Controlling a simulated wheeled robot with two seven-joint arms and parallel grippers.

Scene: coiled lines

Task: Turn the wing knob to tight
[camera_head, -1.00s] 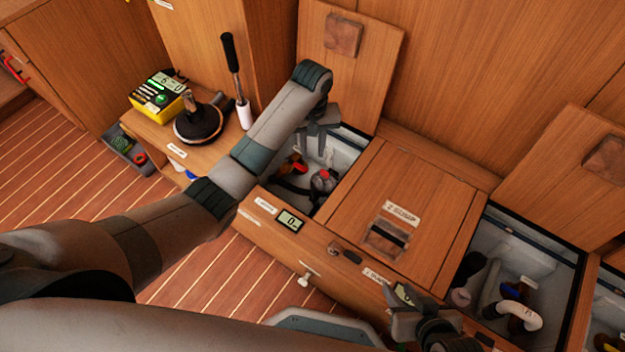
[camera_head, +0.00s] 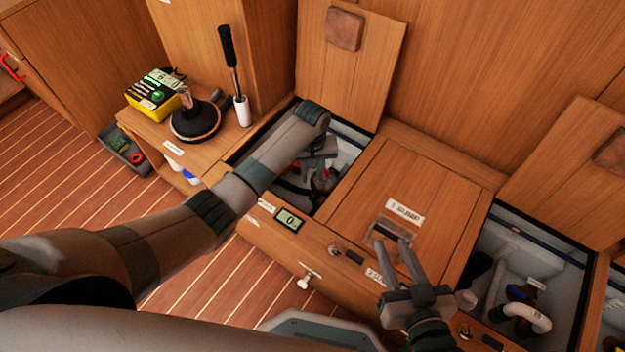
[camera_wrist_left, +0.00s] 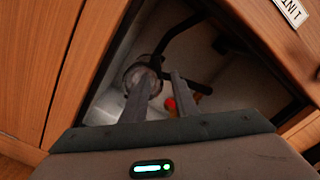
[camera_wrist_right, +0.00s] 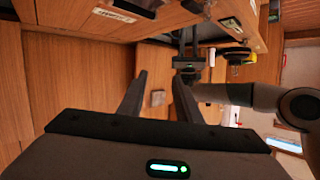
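A wing knob cannot be clearly picked out in any view. In the left wrist view a round, clear-sided fitting (camera_wrist_left: 142,72) sits in the open locker, partly behind one of my left fingers. It may carry the knob. A small red part (camera_wrist_left: 170,103) shows beside it. My left gripper (camera_head: 322,165) reaches into the left locker over these fittings. Its two fingers (camera_wrist_left: 158,90) are apart with nothing clearly between them. Whether one touches the fitting cannot be told. My right gripper (camera_head: 394,250) is open and empty above the front of the closed middle lid (camera_head: 400,180).
The left locker's lid (camera_head: 350,70) stands open behind my left arm. A small display (camera_head: 289,219) sits at the locker's front edge. A yellow meter (camera_head: 155,95) and a black round tool (camera_head: 195,120) rest on the left shelf. The right locker holds a white hose (camera_head: 530,315).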

